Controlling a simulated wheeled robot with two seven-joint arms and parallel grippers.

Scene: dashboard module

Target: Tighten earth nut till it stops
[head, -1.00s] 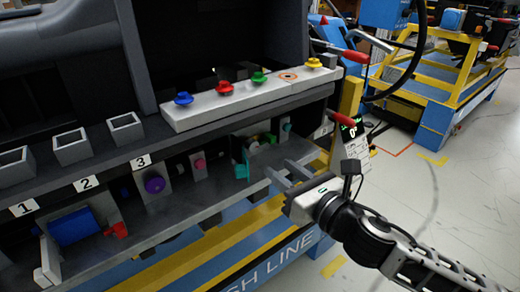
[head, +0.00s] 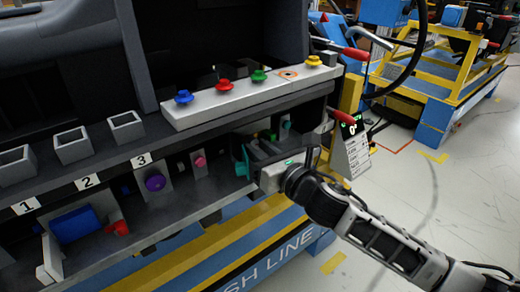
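My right gripper (head: 257,151) reaches from the right into the recess under the shelf. Its fingertips are dark and overlap the parts there, so whether they are apart or closed on something is unclear. A teal part (head: 240,161) stands just left of the fingers; I cannot tell if they touch. A small teal piece (head: 286,124) shows behind the gripper. The earth nut cannot be singled out; the gripper covers much of this corner. My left gripper is not in view.
A pale strip on the shelf (head: 200,113) carries blue, red, green and yellow knobs. Lower left are a purple knob (head: 155,182), a pink knob (head: 199,162), a blue block (head: 75,225) and a red part (head: 117,228). Open grey boxes (head: 72,146) stand on the ledge.

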